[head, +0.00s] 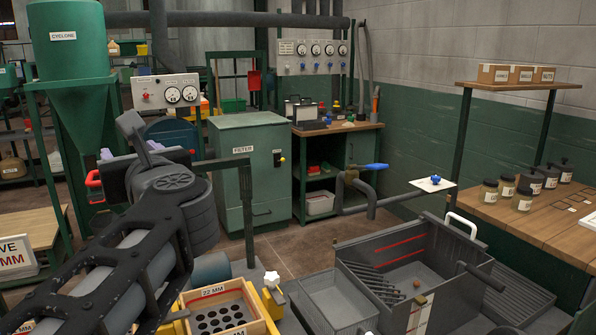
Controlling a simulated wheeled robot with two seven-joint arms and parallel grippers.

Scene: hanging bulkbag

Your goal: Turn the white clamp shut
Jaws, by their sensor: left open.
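A white star-shaped knob (271,278), which looks like the white clamp, stands on a yellow fitting (272,298) at the right end of a wooden box (224,312) marked 22 MM. From here I cannot tell how far it is turned. My left gripper (128,152) is open, up and to the left of the knob, well apart from it. It is seen from behind, in front of the green cyclone stand, and my forearm partly hides it. Nothing shows in its jaws. My right gripper does not show.
A grey divided tray (385,260) with a white handle (460,226) lies right of the knob. A pipe with a blue-handled valve (377,167) and a white plate (432,184) stand behind. A green filter cabinet (250,170) is at the back. Jars stand on the right bench (535,222).

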